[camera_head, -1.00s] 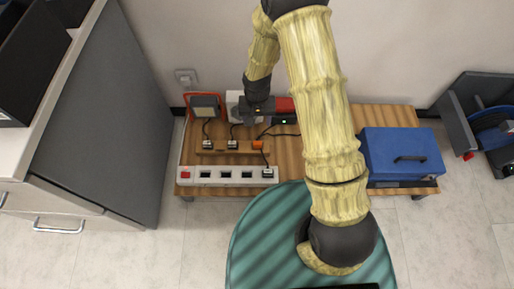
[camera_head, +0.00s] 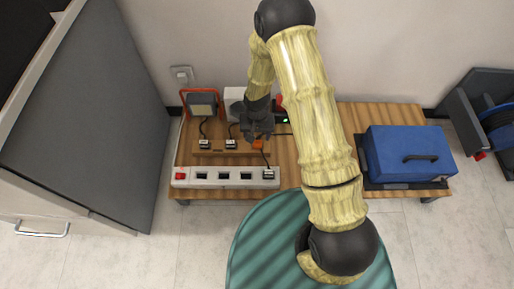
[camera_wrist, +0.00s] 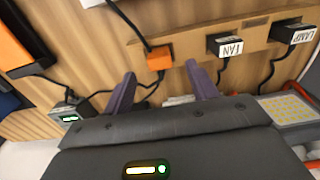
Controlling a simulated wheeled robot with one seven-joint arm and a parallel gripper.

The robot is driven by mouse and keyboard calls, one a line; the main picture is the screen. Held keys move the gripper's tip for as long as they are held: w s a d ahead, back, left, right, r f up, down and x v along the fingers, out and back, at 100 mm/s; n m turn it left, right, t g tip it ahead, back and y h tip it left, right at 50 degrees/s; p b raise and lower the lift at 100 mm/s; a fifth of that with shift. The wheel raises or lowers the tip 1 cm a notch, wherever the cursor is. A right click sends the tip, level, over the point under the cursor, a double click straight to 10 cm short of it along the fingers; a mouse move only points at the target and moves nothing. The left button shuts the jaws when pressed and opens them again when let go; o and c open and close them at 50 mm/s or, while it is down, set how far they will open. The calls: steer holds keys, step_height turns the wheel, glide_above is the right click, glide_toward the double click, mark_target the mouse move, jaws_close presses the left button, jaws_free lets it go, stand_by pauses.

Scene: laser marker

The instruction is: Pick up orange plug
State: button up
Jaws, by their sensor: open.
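The orange plug (camera_head: 257,145) sits at the right end of a wooden holder strip on the low wooden table, with a dark cable running from it. In the wrist view the orange plug (camera_wrist: 159,58) is ahead of and between my two purple-grey fingers, apart from them. My gripper (camera_head: 258,132) is open and empty, just behind and above the plug in the head view. In the wrist view my open gripper (camera_wrist: 163,82) shows both fingertips a little short of the plug.
Plugs labelled FAN (camera_wrist: 229,44) and LAMP (camera_wrist: 293,33) sit beside it on the strip (camera_head: 217,152). A white power strip (camera_head: 215,177) lies in front. A lamp with an orange frame (camera_head: 201,103) stands left; a blue toolbox (camera_head: 408,155) stands right.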

mark_target(257, 142)
steer(key=shift+f, duration=0.3)
step_height(257, 142, down, 5)
steer(key=b, duration=0.4)
steer(key=shift+w, duration=0.15)
steer(key=shift+d, duration=0.1)
steer(key=c, duration=1.1)
steer(key=shift+r, duration=0.1)
step_height(257, 142, up, 10)
steer(key=p, duration=0.6)
